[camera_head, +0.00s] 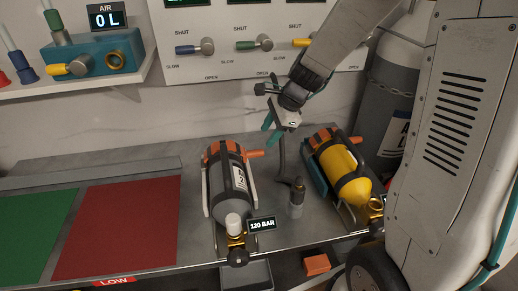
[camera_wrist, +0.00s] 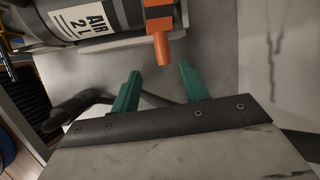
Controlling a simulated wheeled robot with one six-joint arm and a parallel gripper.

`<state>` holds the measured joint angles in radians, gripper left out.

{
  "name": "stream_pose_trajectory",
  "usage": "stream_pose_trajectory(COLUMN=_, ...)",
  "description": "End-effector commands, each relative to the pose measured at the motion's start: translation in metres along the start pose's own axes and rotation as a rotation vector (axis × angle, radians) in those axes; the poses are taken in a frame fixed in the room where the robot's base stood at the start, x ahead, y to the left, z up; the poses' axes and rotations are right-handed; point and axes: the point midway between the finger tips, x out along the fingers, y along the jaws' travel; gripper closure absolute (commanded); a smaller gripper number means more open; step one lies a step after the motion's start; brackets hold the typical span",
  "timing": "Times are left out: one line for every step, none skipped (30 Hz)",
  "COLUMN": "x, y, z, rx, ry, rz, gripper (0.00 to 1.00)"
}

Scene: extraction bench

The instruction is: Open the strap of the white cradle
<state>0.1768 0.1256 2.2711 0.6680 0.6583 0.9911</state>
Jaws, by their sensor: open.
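The white cradle (camera_head: 206,198) stands on the bench and holds a grey cylinder (camera_head: 232,205) with a label reading AIR 2 L. An orange lever (camera_head: 255,153) sticks out to the right at the strap's back end; the strap looks closed. In the wrist view the orange lever (camera_wrist: 159,35) points down toward the gap between my fingers. My gripper (camera_head: 271,127) is open and empty, above and behind the lever. Its two green fingers (camera_wrist: 160,74) also show in the wrist view, apart from the lever.
A yellow cylinder (camera_head: 341,168) lies in another cradle at the right, with orange strap parts. A red mat (camera_head: 120,228) and a green mat (camera_head: 35,235) lie at the left. A valve panel (camera_head: 245,70) is behind.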

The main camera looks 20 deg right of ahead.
Motion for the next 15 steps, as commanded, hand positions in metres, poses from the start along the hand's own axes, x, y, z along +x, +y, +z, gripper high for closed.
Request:
stream_pose_trajectory(x=0.004, y=-0.002, z=-0.003, rx=0.024, ry=0.000, rz=-0.002, gripper=0.55)
stream_pose_trajectory(x=0.006, y=-0.003, z=-0.003, rx=0.033, ry=0.000, rz=-0.003, gripper=0.55)
stream_pose_trajectory(x=0.010, y=-0.004, z=-0.004, rx=0.041, ry=-0.001, rz=-0.003, gripper=0.55)
stream_pose_trajectory(x=0.013, y=-0.004, z=-0.004, rx=0.044, ry=-0.001, rz=-0.003, gripper=0.55)
stream_pose_trajectory(x=0.017, y=-0.004, z=-0.004, rx=0.046, ry=-0.001, rz=-0.003, gripper=0.55)
stream_pose_trajectory(x=0.022, y=-0.004, z=-0.004, rx=0.046, ry=-0.001, rz=-0.003, gripper=0.55)
stream_pose_trajectory(x=0.026, y=-0.004, z=-0.004, rx=0.046, ry=-0.001, rz=-0.002, gripper=0.55)
stream_pose_trajectory(x=0.032, y=-0.003, z=-0.004, rx=0.046, ry=0.000, rz=-0.001, gripper=0.55)
stream_pose_trajectory(x=0.038, y=-0.004, z=-0.004, rx=0.045, ry=0.000, rz=-0.002, gripper=0.55)
stream_pose_trajectory(x=0.043, y=-0.003, z=-0.004, rx=0.044, ry=-0.001, rz=0.000, gripper=0.55)
stream_pose_trajectory(x=0.049, y=-0.003, z=-0.004, rx=0.044, ry=-0.001, rz=0.000, gripper=0.55)
stream_pose_trajectory(x=0.055, y=-0.004, z=-0.004, rx=0.043, ry=0.000, rz=-0.001, gripper=0.55)
stream_pose_trajectory(x=0.059, y=-0.003, z=-0.004, rx=0.044, ry=0.000, rz=0.000, gripper=0.55)
stream_pose_trajectory(x=0.064, y=-0.003, z=-0.004, rx=0.044, ry=0.000, rz=-0.001, gripper=0.55)
stream_pose_trajectory(x=0.068, y=-0.004, z=-0.004, rx=0.042, ry=0.000, rz=-0.002, gripper=0.55)
